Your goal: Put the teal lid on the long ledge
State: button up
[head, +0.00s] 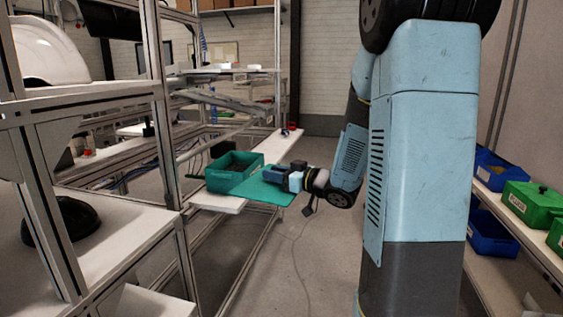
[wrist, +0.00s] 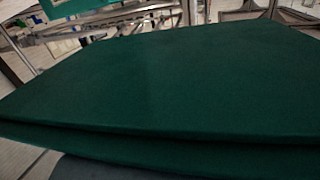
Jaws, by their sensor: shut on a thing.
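The teal lid (head: 268,188) is a flat sheet-like panel in the head view, roughly level, over the long ledge. My gripper (head: 284,176) is shut on the lid at its right side. In the wrist view the lid (wrist: 165,85) fills most of the picture as a dark green surface. The long white ledge (head: 217,201) runs from the near left toward the back right, partly hidden by the lid. Whether the lid touches the ledge cannot be told. The fingertips are hidden in both views.
A teal open bin (head: 232,171) stands on the ledge just left of the lid. Metal frame posts (head: 163,110) rise at left, with a white helmet shell (head: 45,52) and a black one (head: 62,218). Blue and green bins (head: 530,205) line a shelf at right. A small red item (head: 292,127) sits farther back.

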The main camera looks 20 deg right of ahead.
jog(key=w+a+f+m+t+h, duration=0.1)
jog(key=w+f+m+h, duration=0.1)
jog(key=f, duration=0.8)
jog(key=w+a+f+m+t+h, duration=0.1)
jog(key=w+f+h, duration=0.3)
jog(key=f, duration=0.7)
jog(key=w+a+f+m+t+h, duration=0.1)
jog(key=w+f+m+h, duration=0.2)
jog(key=f, duration=0.8)
jog(key=shift+a+m+h, duration=0.15)
jog(key=shift+m+h, duration=0.25)
jog(key=shift+w+r, duration=0.15)
jog(key=shift+r, duration=0.1)
